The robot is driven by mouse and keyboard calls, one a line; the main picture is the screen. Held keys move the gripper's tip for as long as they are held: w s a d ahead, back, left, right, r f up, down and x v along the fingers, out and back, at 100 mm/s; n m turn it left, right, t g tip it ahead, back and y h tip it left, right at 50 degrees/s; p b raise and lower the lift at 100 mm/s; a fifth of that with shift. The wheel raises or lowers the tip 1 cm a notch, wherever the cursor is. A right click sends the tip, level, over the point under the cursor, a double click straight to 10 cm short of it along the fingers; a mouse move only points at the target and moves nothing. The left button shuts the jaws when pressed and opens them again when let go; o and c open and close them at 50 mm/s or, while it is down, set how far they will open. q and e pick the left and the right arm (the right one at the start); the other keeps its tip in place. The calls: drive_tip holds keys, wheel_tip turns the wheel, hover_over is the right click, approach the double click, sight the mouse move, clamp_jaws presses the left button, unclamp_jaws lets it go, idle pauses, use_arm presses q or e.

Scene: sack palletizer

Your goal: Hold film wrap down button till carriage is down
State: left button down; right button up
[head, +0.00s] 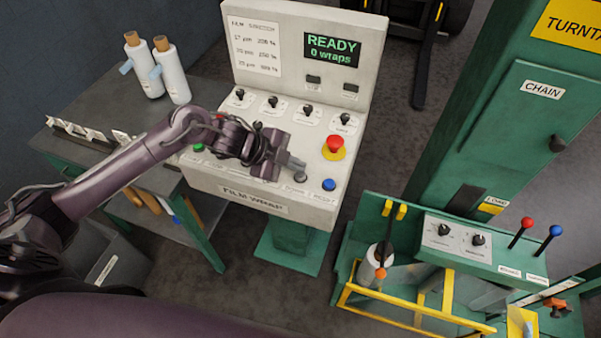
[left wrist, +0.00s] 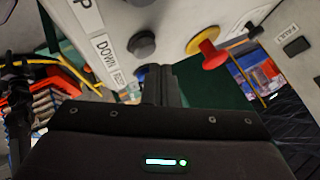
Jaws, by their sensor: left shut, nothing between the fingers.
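The FILM WRAP control panel (head: 262,194) is a pale console on a green post. Its display (head: 331,49) reads READY, 0 wraps. The dark round down button (head: 300,178) sits by the DOWN label; it also shows in the left wrist view (left wrist: 142,44) beside its label (left wrist: 105,52). My left gripper (head: 295,164) is shut and empty, its fingertips just beside the down button in the head view. In the left wrist view the closed fingers (left wrist: 160,85) appear close to the button, with contact unclear. The film carriage cannot be made out. My right gripper is not in view.
A blue button (head: 329,184) and a red emergency stop (head: 335,144) on a yellow base are close to the gripper. A green button (head: 199,148) is at the panel's left. A side table (head: 62,157) stands left; a green lever station (head: 455,241) stands right.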

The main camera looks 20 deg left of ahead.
use_arm(q)
drive_tip(key=shift+f, duration=0.1)
drive_tip(key=shift+f, duration=0.35)
drive_tip(key=shift+f+b, duration=0.55)
drive_tip(key=shift+b, duration=0.05)
idle(0.5)
idle(5.6)
drive_tip(key=shift+r+p, duration=0.85)
drive_tip(key=shift+r, duration=0.15)
